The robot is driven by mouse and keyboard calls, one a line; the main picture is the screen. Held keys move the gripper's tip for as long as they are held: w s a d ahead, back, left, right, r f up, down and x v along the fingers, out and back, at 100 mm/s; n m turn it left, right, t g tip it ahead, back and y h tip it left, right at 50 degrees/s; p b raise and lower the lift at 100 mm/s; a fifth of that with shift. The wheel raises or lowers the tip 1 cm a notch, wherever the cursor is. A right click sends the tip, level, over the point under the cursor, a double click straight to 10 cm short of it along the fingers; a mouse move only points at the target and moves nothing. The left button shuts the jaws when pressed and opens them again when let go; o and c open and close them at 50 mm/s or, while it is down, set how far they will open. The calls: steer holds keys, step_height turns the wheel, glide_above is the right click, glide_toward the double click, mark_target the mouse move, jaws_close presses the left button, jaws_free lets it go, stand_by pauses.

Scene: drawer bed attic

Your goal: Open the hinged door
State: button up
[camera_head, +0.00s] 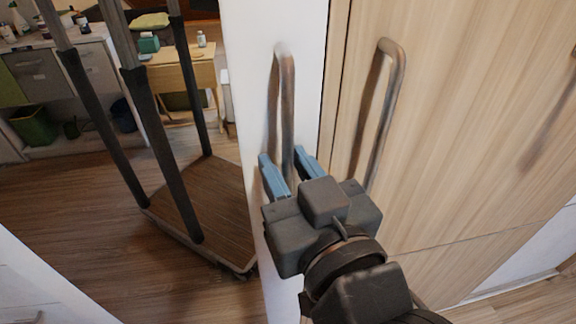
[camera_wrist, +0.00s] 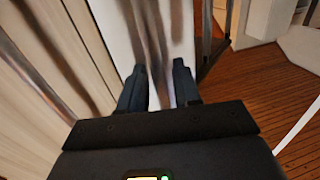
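A white panel (camera_head: 258,45) with a vertical metal bar handle (camera_head: 287,105) stands in the middle of the head view. A light wood door (camera_head: 450,130) with a similar handle (camera_head: 383,115) is to its right. I cannot tell which of the two is the task's hinged door. My gripper (camera_head: 283,158) is at the lower part of the white panel's handle, with blue fingers apart on either side of it. In the wrist view, the open fingers (camera_wrist: 160,70) straddle the handle (camera_wrist: 152,35); contact with it cannot be made out.
A dark-posted cart (camera_head: 185,205) stands on the wood floor left of the panel. Behind it are a small wooden table (camera_head: 185,75) and a counter with drawers (camera_head: 45,75). Some floor (camera_head: 75,200) at left is clear.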

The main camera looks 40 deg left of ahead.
jaws_close()
stand_by(0.4)
